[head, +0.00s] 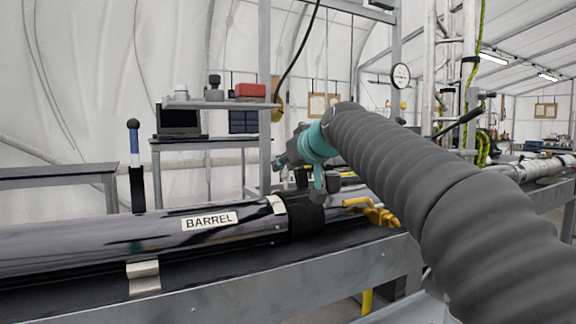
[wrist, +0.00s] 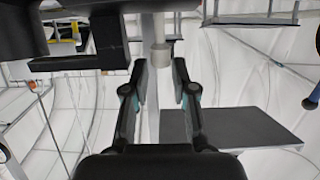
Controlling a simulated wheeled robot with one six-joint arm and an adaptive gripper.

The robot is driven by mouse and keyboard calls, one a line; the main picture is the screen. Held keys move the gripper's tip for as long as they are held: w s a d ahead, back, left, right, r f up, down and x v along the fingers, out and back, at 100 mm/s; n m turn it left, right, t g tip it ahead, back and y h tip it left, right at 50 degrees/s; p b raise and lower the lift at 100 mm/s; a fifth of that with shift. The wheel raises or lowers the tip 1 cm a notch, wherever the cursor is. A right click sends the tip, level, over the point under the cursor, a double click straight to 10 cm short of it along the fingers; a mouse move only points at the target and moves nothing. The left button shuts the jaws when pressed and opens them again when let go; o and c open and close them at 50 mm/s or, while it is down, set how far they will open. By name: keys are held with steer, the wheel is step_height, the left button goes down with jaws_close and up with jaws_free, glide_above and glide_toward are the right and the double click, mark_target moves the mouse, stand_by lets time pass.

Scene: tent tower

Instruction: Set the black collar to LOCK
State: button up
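The black collar (head: 306,216) sits around the shiny tube at the right end of the section labelled BARREL (head: 210,221). A small pale label (head: 277,204) lies just left of the collar; its wording is too small to read. My gripper (head: 284,161) is above the collar, apart from it, at the end of my grey sleeved arm. The wrist view shows my gripper (wrist: 161,72) open, with nothing held between its fingers. I cannot make out the collar in the wrist view. My arm hides part of the tube right of the collar.
A yellow handle (head: 374,212) stands out right of the collar. A blue-topped black lever (head: 136,165) rises behind the barrel. A red box (head: 250,91) sits on a shelf above. The grey bench (head: 250,285) runs along the front.

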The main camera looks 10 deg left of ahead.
steer(key=shift+s, duration=0.15)
steer(key=v, duration=1.1)
steer(key=shift+s+d+r, duration=0.15)
steer(key=shift+s+d, duration=0.05)
steer(key=shift+d, duration=0.05)
